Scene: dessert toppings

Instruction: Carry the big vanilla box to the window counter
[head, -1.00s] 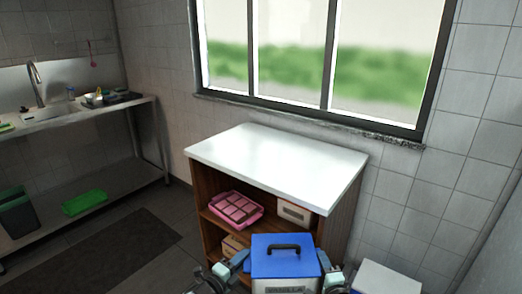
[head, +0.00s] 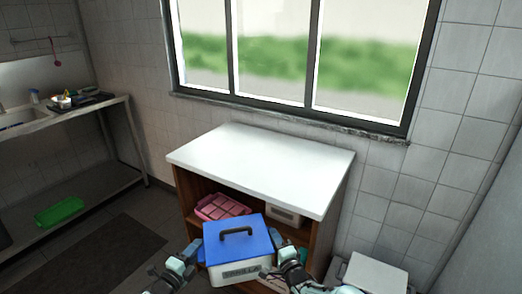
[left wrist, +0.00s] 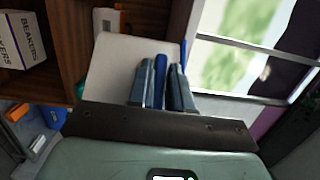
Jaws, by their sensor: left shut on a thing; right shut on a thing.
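In the left wrist view, the left fingers (left wrist: 162,84) close on a thin blue part. The box hides part of the counter's shelves.
Under the counter top are a pink tray (head: 222,206) and a pale box (head: 285,217). A white box (head: 375,275) stands at the lower right. A metal sink table (head: 75,116) is at the left. A window sill (head: 290,118) runs behind the counter.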

